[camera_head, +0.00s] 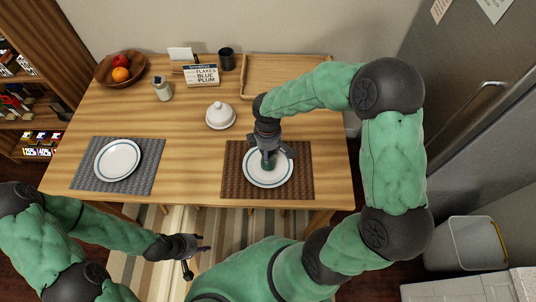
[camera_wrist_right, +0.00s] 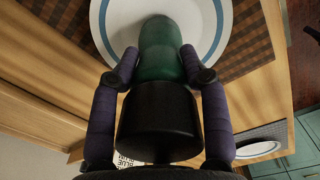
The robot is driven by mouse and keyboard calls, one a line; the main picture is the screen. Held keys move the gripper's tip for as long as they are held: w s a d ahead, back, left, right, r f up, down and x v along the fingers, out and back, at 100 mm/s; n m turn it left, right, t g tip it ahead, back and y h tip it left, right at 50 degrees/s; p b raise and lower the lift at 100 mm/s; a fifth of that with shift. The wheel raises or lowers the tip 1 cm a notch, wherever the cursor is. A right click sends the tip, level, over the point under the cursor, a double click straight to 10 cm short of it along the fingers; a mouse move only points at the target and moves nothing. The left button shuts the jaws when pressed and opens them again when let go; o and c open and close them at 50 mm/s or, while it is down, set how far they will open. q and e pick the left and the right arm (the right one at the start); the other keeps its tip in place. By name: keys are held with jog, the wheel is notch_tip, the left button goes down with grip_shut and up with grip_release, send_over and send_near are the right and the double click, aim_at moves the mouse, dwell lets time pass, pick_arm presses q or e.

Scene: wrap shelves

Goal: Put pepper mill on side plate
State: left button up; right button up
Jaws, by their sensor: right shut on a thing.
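The pepper mill (camera_head: 269,162), dark green with a black part, is held between the fingers of my right gripper (camera_head: 270,152). In the right wrist view the mill (camera_wrist_right: 162,52) stands out between the two fingers, its green end over the white side plate (camera_wrist_right: 215,22). In the head view this blue-ringed plate (camera_head: 284,178) lies on the brown woven mat, directly below the mill. I cannot tell whether the mill touches the plate. My left gripper (camera_head: 196,254) is open and empty, low beyond the table's front edge.
Another plate (camera_head: 118,160) lies on a grey mat (camera_head: 84,180) at the left. A white lidded dish (camera_head: 220,116) stands behind the brown mat (camera_head: 304,160). A fruit bowl (camera_head: 104,76), a small bottle (camera_head: 162,90), a box (camera_head: 202,76), a dark cup (camera_head: 227,60) and a wooden tray (camera_head: 256,72) stand farther back.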

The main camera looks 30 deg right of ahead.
jog(key=shift+f, duration=0.5)
jog(key=shift+f, duration=0.1)
jog(key=o, duration=1.3)
notch_tip(320, 180, up, 12)
jog(key=p, duration=0.3)
jog(key=shift+a+p, duration=0.1)
jog(key=shift+p, duration=0.25)
